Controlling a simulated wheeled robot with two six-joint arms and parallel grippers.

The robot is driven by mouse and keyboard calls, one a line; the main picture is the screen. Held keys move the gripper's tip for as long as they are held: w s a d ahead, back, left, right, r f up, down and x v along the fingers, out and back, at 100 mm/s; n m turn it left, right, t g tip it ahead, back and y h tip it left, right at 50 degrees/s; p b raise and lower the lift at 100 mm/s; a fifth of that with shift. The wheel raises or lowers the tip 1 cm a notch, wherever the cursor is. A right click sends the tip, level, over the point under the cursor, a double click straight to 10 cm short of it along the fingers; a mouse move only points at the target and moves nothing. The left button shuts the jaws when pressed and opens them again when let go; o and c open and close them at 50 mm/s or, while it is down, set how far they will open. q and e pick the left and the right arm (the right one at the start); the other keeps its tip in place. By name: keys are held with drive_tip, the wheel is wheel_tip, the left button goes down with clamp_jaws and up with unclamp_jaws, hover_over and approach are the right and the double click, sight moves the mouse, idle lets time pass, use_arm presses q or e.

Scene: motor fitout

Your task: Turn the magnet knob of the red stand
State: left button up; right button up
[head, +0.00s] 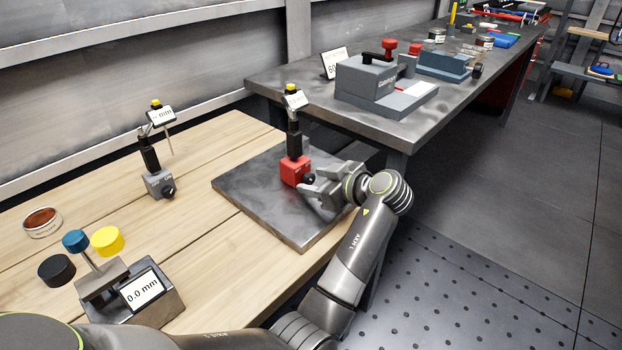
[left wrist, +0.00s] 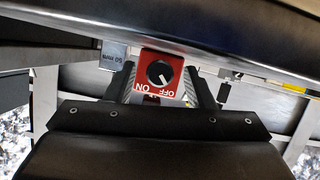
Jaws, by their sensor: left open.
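The red stand (head: 294,170) stands upright on the dark steel plate (head: 262,205), with a black column and a small tilted display on top. Its black magnet knob (head: 308,179) faces my left gripper (head: 312,186). In the left wrist view, the red base (left wrist: 146,66) is upside down with ON and OFF lettering. The white mark on the knob (left wrist: 158,72) points towards the OFF side. My left gripper (left wrist: 160,82) is open, its fingers on either side of the knob; I cannot tell whether they touch it. My right gripper is not in view.
A grey stand (head: 160,184) stands on the wooden table (head: 215,150) to the left. A gauge block with a 0.0 mm display (head: 142,290) and coloured caps are at front left. A grey bench (head: 440,120) with a fixture (head: 368,82) lies behind right.

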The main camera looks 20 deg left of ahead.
use_arm(q)
drive_tip(key=shift+d, duration=0.1)
drive_tip(key=shift+c, duration=0.4)
drive_tip(key=c, duration=0.9)
drive_tip(key=shift+r, duration=0.1)
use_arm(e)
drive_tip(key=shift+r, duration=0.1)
use_arm(q)
drive_tip(key=shift+r+m+g+p, duration=0.1)
drive_tip(key=shift+m+g+p, duration=0.3)
drive_tip(key=shift+p, duration=0.25)
drive_tip(key=shift+r+m+p, duration=0.1)
drive_tip(key=shift+m+p, duration=0.3)
drive_tip(key=shift+p, duration=0.1)
drive_tip(key=shift+w+m+g+y+p, duration=0.1)
drive_tip(key=shift+m+g+y+p, duration=0.2)
drive_tip(key=shift+m+g, duration=0.1)
drive_tip(key=shift+f+m+g+p, duration=0.35)
drive_tip(key=shift+m+g, duration=0.25)
drive_tip(key=shift+m, duration=0.2)
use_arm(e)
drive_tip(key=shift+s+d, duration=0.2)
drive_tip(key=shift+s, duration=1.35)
use_arm(q)
drive_tip(key=o, duration=1)
